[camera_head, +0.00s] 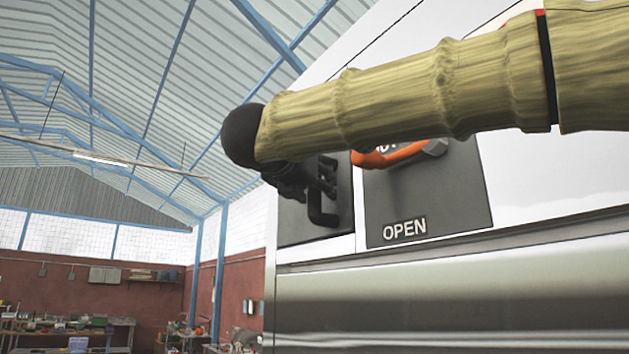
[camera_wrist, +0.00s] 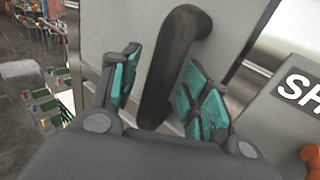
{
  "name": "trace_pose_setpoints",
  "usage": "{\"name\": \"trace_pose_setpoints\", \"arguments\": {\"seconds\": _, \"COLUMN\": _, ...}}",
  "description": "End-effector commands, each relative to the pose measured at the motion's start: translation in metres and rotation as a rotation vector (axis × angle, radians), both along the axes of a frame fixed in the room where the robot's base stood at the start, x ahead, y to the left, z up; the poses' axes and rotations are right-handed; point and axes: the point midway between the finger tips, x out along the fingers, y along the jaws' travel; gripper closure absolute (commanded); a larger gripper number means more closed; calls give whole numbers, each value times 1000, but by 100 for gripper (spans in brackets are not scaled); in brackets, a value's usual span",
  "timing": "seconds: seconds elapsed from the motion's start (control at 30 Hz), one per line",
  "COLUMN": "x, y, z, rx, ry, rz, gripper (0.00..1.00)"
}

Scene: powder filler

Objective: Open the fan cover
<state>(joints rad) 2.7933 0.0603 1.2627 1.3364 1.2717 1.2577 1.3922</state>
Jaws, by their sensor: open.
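A dark bar-shaped handle (camera_wrist: 172,75) stands out from a grey panel (camera_wrist: 118,25), apparently the fan cover, in the wrist view. My gripper (camera_wrist: 163,65) is open, with its teal-padded fingers on either side of the handle. A gap shows between the handle and the left finger; contact at the right finger cannot be told. In the head view, the dark panel (camera_head: 300,226) is at the left end of the pale machine front, and the lower end of its handle (camera_head: 322,214) shows. My gripper (camera_head: 290,180) is mostly hidden there behind my forearm.
To the right is a dark plate (camera_head: 430,195) marked OPEN, with an orange lever (camera_head: 400,154) partly behind my arm. The wrist view shows this plate's SH lettering (camera_wrist: 300,85). A metal ledge (camera_head: 450,285) runs below. Workbenches (camera_head: 70,328) stand far left.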

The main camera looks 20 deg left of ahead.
Motion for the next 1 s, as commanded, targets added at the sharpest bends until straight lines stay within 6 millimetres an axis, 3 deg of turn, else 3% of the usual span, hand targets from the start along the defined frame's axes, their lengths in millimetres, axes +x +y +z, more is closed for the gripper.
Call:
{"name": "trace_pose_setpoints", "arguments": {"seconds": 0.3, "x": 2, "y": 0, "z": 0, "rx": 0, "ry": 0, "rz": 0, "gripper": 54}}
{"name": "trace_pose_setpoints", "arguments": {"seconds": 0.57, "x": 2, "y": 0, "z": 0, "rx": 0, "ry": 0, "rz": 0, "gripper": 100}}
{"name": "trace_pose_setpoints", "arguments": {"seconds": 1.0, "x": 0, "y": -8, "z": -1, "rx": 1, "ry": 0, "rz": -22, "gripper": 100}}
